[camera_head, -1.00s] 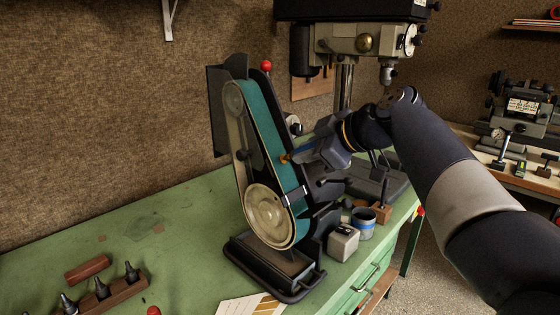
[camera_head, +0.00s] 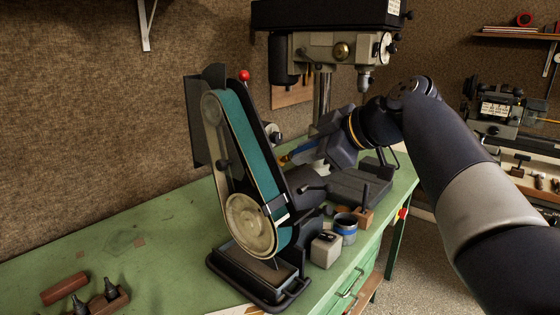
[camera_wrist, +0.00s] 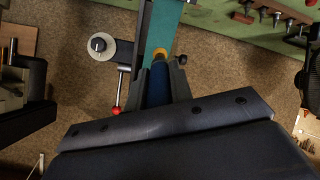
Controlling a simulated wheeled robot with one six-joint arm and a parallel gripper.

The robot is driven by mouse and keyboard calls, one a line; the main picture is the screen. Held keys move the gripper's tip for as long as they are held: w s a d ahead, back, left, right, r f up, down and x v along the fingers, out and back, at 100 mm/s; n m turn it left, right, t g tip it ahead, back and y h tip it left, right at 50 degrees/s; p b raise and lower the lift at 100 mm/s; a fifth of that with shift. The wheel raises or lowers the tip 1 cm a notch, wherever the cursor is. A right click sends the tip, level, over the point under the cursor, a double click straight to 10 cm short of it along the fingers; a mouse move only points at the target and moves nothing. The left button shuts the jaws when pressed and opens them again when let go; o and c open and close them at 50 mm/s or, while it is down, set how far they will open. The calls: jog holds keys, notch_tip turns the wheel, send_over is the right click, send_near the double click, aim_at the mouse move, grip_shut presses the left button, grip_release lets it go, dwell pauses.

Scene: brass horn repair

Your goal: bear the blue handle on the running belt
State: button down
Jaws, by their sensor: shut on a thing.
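The blue handle (camera_head: 302,152) with a brass-coloured end sits between the fingers of my gripper (camera_head: 308,152). The gripper is shut on it. In the wrist view the blue handle (camera_wrist: 157,86) points up the picture, between the fingers of my gripper (camera_wrist: 159,74), brass end foremost. The belt sander stands upright on the bench, its teal belt (camera_head: 252,150) running around two wheels. In the head view the brass end is right of the belt, apparently apart from it. In the wrist view it lines up with the belt (camera_wrist: 162,22); the gap's depth is unclear.
A drill press (camera_head: 325,48) stands behind the sander, close to my gripper. A grey block (camera_head: 325,249) and a blue-banded cup (camera_head: 345,228) stand right of the sander's base. The green bench (camera_head: 130,235) has clear room left of the sander.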

aim_at(283, 160)
jog(key=shift+b+x, duration=0.7)
jog(key=shift+x, duration=1.75)
jog(key=shift+b+x, duration=0.35)
jog(key=shift+x, duration=0.65)
jog(key=shift+b, duration=0.6)
dwell(1.1)
jog(key=shift+v, duration=3.5)
jog(key=shift+a, duration=0.1)
